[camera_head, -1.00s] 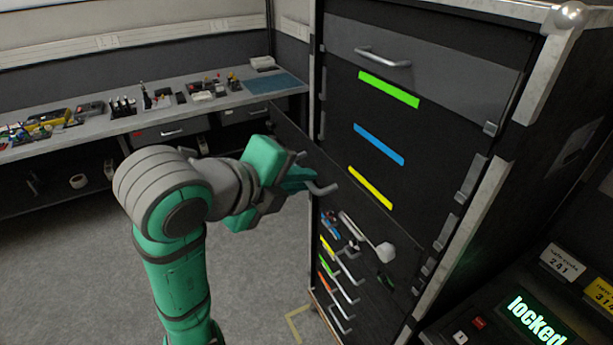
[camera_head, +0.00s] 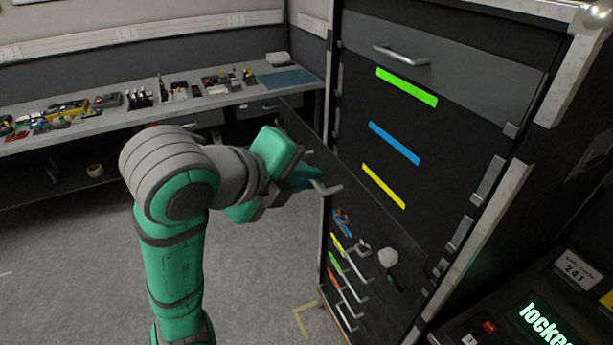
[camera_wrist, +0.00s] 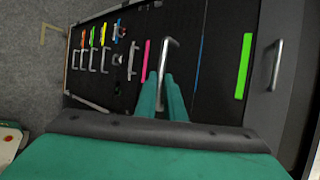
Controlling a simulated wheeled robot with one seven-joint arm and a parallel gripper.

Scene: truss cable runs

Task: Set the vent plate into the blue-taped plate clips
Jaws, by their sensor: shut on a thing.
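My gripper (camera_head: 312,182) is shut on the metal bar handle (camera_head: 328,189) of a dark flat plate (camera_head: 345,195), which I take to be the vent plate. The plate is tilted, and its far left corner sticks out past the cabinet's left side. In the wrist view my gripper (camera_wrist: 164,95) closes on the same handle (camera_wrist: 169,60). A blue tape strip (camera_head: 393,143) marks the cabinet front between green and yellow strips. Metal clips (camera_head: 488,182) line the cabinet's right upright. Which clips belong to the blue strip is hard to tell; the left ones are partly hidden.
A top drawer with a handle (camera_head: 401,55) is above the green strip (camera_head: 406,87). A workbench (camera_head: 215,100) with tools stands at the back left. A console (camera_head: 545,315) is at the lower right.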

